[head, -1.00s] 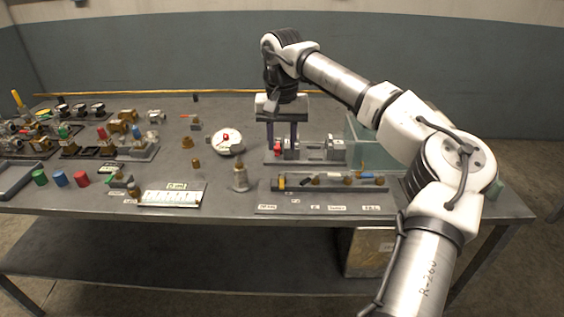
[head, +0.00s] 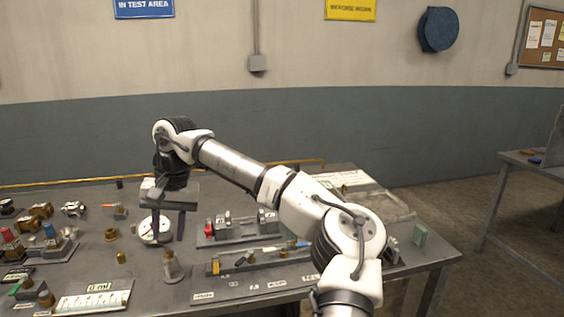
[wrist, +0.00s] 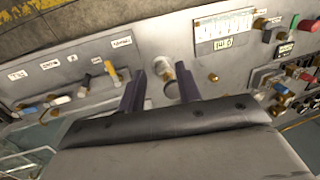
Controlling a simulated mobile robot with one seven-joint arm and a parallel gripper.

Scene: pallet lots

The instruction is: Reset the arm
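My gripper (head: 168,236) hangs from my bent arm over the workbench (head: 95,194), in front of the white dial gauge in the head view. Its two dark purple fingers are apart, with nothing held between them. In the wrist view, my gripper (wrist: 160,74) shows the same open gap. A grey and brass fitting (head: 173,268) stands upright on the bench below the fingers. The fitting (wrist: 169,82) appears beyond the gap in the wrist view.
A white scale plate (head: 95,296), brass pieces (head: 110,235) and valve parts stand left. Another table (head: 535,168) is far right. Space above the bench is open.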

